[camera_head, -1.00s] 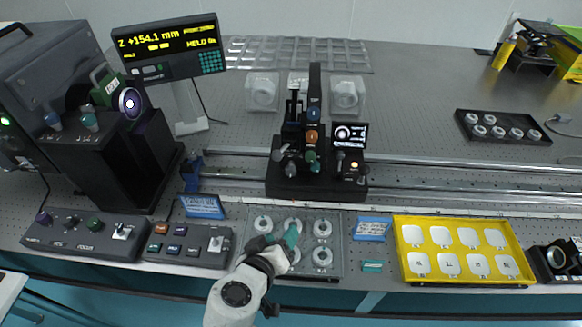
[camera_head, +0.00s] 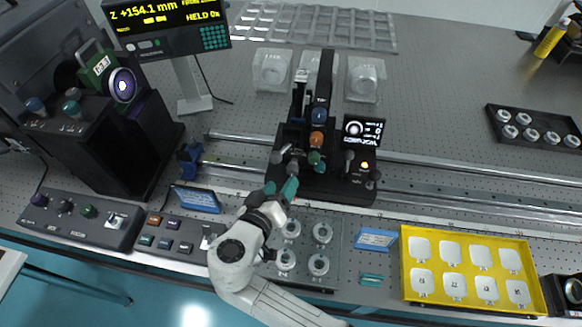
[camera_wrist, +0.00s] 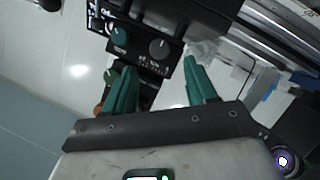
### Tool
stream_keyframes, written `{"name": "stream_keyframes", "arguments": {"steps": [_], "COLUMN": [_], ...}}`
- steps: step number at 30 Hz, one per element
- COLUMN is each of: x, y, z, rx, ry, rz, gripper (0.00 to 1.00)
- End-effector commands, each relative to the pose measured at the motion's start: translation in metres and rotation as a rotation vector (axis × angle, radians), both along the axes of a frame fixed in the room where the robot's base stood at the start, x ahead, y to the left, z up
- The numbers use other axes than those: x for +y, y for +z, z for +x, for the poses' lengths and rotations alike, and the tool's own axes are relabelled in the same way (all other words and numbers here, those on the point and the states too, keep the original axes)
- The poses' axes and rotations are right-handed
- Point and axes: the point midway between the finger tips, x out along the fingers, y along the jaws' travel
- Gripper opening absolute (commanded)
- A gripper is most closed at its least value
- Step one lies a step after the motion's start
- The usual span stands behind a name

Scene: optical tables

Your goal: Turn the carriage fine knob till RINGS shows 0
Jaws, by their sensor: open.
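The black carriage (camera_head: 330,190) stands on the rail in the head view, with blue, orange, green and grey knobs. I cannot tell which knob is the fine one. A small screen (camera_head: 363,131) beside it shows a bright ring pattern; its text is too small to read. My gripper (camera_head: 281,187) is open and empty, its teal fingers just in front of the carriage's lower left. In the wrist view, a dark block with a teal knob (camera_wrist: 120,36) and a grey knob (camera_wrist: 160,48) lies beyond my open fingers (camera_wrist: 161,78). Neither knob is between them.
The readout (camera_head: 165,25) shows Z +154.1 mm and HELD 0x. A clear tray of ring mounts (camera_head: 332,263) lies below my gripper, with a yellow tray (camera_head: 470,305) to the right. Control boxes (camera_head: 85,215) stand at left.

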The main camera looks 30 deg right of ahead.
Motion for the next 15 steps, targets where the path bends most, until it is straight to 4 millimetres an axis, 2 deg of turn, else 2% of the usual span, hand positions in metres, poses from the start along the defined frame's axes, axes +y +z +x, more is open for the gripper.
{"name": "stream_keyframes", "arguments": {"steps": [7, 15], "x": [-0.032, -0.048], "y": [-0.012, -0.021], "z": [0.027, 0.042], "rx": [0.003, 0.001], "ry": [-0.002, -0.001], "rz": [0.000, 0.000], "gripper": [0.57, 0.57]}}
